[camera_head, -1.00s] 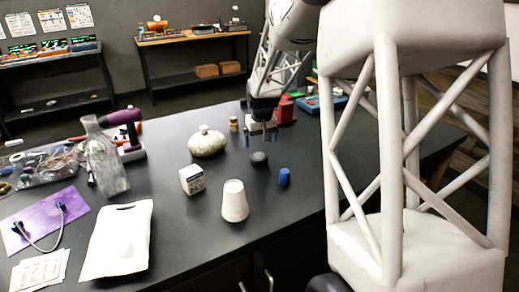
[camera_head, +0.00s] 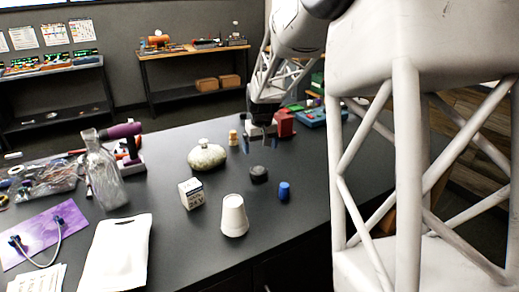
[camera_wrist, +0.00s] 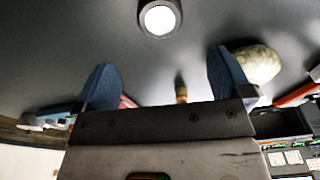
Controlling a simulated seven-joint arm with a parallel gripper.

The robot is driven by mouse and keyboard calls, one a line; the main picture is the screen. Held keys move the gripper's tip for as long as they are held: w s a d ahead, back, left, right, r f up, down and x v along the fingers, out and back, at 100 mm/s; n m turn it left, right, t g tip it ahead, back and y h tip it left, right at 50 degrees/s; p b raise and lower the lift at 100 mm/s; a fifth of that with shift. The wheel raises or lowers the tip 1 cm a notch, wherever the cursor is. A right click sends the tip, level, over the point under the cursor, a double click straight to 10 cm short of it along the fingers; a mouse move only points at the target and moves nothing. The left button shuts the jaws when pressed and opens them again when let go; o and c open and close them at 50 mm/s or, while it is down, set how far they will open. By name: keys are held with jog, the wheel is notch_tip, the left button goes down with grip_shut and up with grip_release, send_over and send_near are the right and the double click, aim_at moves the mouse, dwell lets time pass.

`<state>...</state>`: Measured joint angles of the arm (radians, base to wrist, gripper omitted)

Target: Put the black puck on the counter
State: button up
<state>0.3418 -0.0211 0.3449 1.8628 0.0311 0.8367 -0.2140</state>
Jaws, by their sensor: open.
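The black puck (camera_head: 259,174) lies flat on the dark counter (camera_head: 320,180), between the white cup and my gripper. My gripper (camera_head: 261,144) is open, with its two blue fingers apart, above and behind the puck. A clear gap shows between the fingers and the puck. In the wrist view my gripper (camera_wrist: 160,80) has nothing between its fingers. A round piece with a dark rim and bright centre (camera_wrist: 159,18) shows beyond the fingertips at the top edge; from its place it appears to be the puck.
A blue cylinder (camera_head: 284,191), a white cup (camera_head: 233,216), a small white box (camera_head: 191,193) and a pale speckled jar (camera_head: 206,156) stand around the puck. A small wooden bottle (camera_head: 233,138) and red item (camera_head: 284,122) are farther back. The counter is bare to the right.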

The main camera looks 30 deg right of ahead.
jog(key=shift+a, duration=0.1)
jog(key=s+a+r, duration=0.4)
jog(key=s+a, duration=0.4)
jog(key=s, duration=0.1)
jog(key=s+a+r, duration=0.4)
jog(key=s+a, duration=0.3)
jog(key=s, duration=0.3)
jog(key=s+a, duration=0.4)
jog(key=s, duration=0.5)
jog(key=s+a+f+n+t, duration=0.1)
jog(key=s+a, duration=0.2)
jog(key=s, duration=0.6)
jog(key=shift+a, duration=0.35)
